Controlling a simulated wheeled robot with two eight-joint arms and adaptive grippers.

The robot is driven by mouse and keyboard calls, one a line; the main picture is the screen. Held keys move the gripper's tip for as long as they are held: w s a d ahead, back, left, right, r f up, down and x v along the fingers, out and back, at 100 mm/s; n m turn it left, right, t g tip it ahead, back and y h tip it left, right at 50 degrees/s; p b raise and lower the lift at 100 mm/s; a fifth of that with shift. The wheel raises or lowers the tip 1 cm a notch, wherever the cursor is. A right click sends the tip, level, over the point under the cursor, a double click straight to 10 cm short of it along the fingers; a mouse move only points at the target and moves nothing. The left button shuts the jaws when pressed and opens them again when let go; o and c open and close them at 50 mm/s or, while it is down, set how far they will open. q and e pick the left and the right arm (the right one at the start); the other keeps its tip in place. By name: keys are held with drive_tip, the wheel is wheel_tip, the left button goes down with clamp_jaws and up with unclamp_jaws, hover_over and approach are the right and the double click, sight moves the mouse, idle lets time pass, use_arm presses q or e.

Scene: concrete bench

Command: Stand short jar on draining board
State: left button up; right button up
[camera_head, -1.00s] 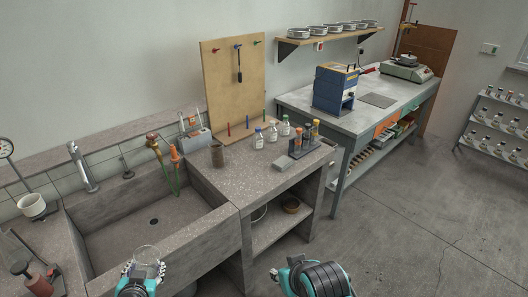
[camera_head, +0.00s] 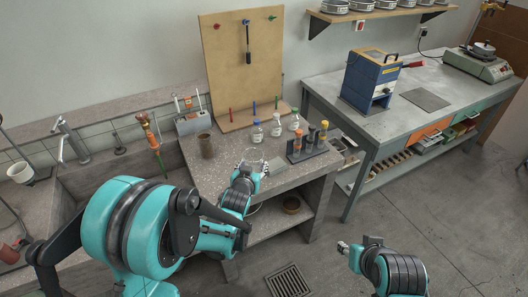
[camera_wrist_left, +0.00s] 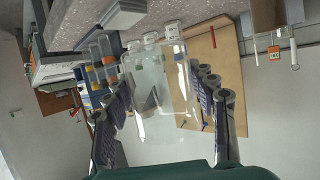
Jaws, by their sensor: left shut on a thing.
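My left gripper (camera_head: 249,172) is shut on a clear glass jar (camera_head: 253,158), which is held out over the draining board (camera_head: 216,168). The draining board is the speckled concrete slab right of the sink. In the left wrist view the jar (camera_wrist_left: 158,100) sits between the two fingers (camera_wrist_left: 165,115), and the background shows through it. Whether the jar's base touches the slab cannot be told. My right gripper (camera_head: 344,247) is over the floor in front of the bench, away from the slab; its fingers are too small to read.
A brown cylinder (camera_head: 206,146), several small bottles (camera_head: 276,127) and a tube rack (camera_head: 308,149) stand along the slab's back and right. A grey block (camera_head: 277,166) lies near the front edge. A pegboard (camera_head: 242,65) rises behind. Bare slab shows left of the jar.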

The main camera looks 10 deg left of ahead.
use_arm(q)
drive_tip(key=w+a+f+b, duration=0.1)
drive_tip(key=w+a+f, duration=0.1)
drive_tip(key=a, duration=0.1)
drive_tip(key=w+a+f+b, duration=0.2)
drive_tip(key=w+a, duration=0.1)
drive_tip(key=w+a+f+b, duration=0.1)
drive_tip(key=w+a+f, duration=0.1)
drive_tip(key=f, duration=0.1)
drive_tip(key=shift+w+a, duration=0.35)
drive_tip(key=shift+a, duration=0.05)
wheel_tip(320, 180, down, 4)
drive_tip(key=b, duration=0.2)
drive_tip(key=shift+f+b, duration=0.1)
drive_tip(key=shift+b, duration=0.25)
drive_tip(key=shift+r, duration=0.2)
drive_tip(key=shift+f, duration=0.1)
drive_tip(key=o, duration=1.7)
drive_tip(key=shift+f, duration=0.1)
